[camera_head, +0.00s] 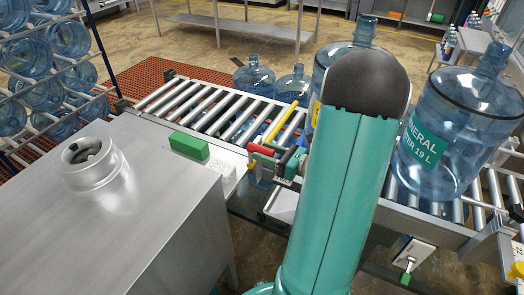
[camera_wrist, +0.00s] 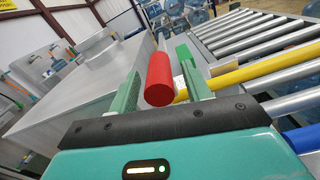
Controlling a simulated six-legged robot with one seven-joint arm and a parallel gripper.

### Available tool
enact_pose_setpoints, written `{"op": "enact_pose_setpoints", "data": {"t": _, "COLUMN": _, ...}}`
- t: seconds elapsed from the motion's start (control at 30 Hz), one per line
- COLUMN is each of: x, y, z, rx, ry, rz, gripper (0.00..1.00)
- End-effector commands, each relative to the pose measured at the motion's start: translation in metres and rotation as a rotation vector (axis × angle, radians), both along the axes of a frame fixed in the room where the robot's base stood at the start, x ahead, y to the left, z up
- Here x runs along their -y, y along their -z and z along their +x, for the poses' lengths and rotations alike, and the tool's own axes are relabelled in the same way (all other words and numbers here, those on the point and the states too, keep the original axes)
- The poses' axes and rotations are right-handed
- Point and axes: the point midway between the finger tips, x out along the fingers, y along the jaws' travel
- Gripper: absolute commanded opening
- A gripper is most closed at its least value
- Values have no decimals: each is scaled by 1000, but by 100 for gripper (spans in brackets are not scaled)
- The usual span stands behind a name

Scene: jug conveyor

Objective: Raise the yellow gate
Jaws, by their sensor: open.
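The yellow gate (camera_head: 282,122) is a bar lying low across the conveyor rollers. In the wrist view the yellow bar (camera_wrist: 268,68) runs from behind the right finger to the right edge. A red cylindrical handle (camera_wrist: 159,80) is at its near end; it also shows in the head view (camera_head: 261,150). My gripper (camera_wrist: 161,68) is open, with one finger on each side of the red handle. A gap shows on the left; contact on the right cannot be told. In the head view my gripper (camera_head: 278,162) is beside the conveyor edge, partly hidden by my arm.
The roller conveyor (camera_head: 168,101) carries several blue water jugs, with a large jug (camera_head: 432,150) on the right. A green block (camera_head: 189,146) is at the conveyor's near edge. A steel cabinet (camera_head: 110,235) fills the left. A jug rack (camera_head: 45,75) stands behind it.

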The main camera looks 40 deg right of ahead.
Motion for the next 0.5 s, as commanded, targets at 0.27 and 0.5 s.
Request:
{"op": "enact_pose_setpoints", "data": {"t": 0.27, "x": -6, "y": 0, "z": 16, "rx": 0, "ry": 1, "rz": 0, "gripper": 49}}
{"op": "enact_pose_setpoints", "data": {"t": 0.5, "x": -6, "y": 0, "z": 15, "rx": 0, "ry": 1, "rz": 0, "gripper": 35}}
